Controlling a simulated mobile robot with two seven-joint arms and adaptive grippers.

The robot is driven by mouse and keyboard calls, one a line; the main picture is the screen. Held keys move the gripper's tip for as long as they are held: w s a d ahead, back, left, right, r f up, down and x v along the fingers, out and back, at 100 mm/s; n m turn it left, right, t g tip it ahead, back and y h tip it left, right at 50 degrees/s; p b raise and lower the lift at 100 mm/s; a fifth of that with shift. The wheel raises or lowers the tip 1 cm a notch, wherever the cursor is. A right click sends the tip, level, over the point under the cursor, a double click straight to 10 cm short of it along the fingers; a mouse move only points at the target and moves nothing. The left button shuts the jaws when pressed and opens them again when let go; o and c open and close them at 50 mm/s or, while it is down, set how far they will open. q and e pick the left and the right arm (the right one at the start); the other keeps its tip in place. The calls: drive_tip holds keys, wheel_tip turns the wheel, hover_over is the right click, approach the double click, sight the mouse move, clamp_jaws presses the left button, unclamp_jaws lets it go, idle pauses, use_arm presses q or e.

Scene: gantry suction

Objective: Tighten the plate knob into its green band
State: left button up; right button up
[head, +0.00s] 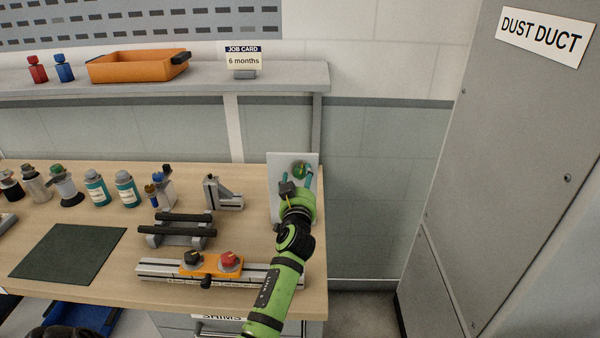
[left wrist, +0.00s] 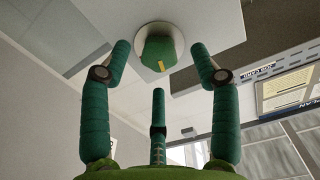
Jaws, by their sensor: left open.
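The plate (head: 276,168) is a pale upright panel at the right end of the bench. Its knob (head: 299,170) is green and sits high on the plate, partly behind my left gripper. In the left wrist view the knob (left wrist: 158,53) has a yellow mark on its lower edge and a pale round collar around it. My left gripper (head: 298,181) is open, with its teal fingers pointing at the plate. Two fingers flank the knob and a third is below it, all seemingly apart from it. I cannot make out a green band.
An orange block with a black and a red knob (head: 228,260) sits on a rail in front. A grey angle bracket (head: 222,193) and dark bars (head: 176,230) stand left of my arm. Several bottles (head: 96,188) line the back. A dark mat (head: 68,251) lies at left.

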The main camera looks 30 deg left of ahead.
sight(300, 172)
use_arm(q)
drive_tip(key=shift+x, duration=1.25)
drive_tip(key=c, duration=1.1)
drive_tip(key=shift+r+m+b, duration=0.2)
drive_tip(key=shift+m+b, duration=0.25)
drive_tip(key=shift+m, duration=2.35)
drive_tip(key=shift+c, duration=0.2)
drive_tip(key=o, duration=1.1)
drive_tip(key=shift+o, duration=0.2)
drive_tip(key=shift+f, duration=0.1)
drive_tip(key=shift+d, duration=0.1)
